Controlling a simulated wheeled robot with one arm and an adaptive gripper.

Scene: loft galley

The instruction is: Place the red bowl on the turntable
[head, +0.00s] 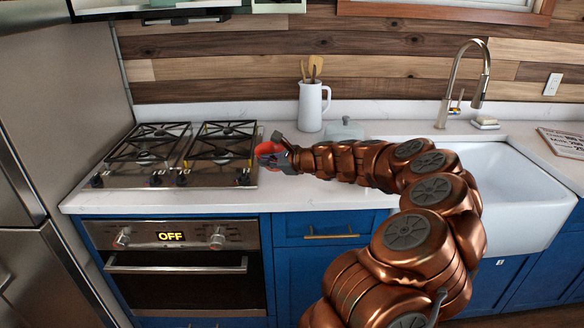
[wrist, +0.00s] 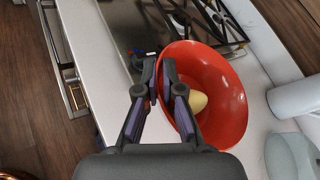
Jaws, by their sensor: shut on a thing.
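The red bowl (head: 266,148) is at the right edge of the stove, over the white counter, at the end of my arm. In the wrist view the bowl (wrist: 228,92) is seen into from above, with a pale yellow rounded thing (wrist: 198,103) inside. My gripper (wrist: 157,84) is shut on the bowl's near left rim, one finger inside and one outside. In the head view my gripper (head: 277,154) partly hides the bowl. I cannot tell whether the bowl touches the surface below. I cannot make out a turntable in either view.
The gas stove (head: 170,155) with black grates is left of the bowl. A white pitcher (head: 311,108) with wooden utensils and a pale green lidded dish (head: 345,130) stand behind my arm. The white sink (head: 510,195) is at right. Counter (head: 225,199) in front is clear.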

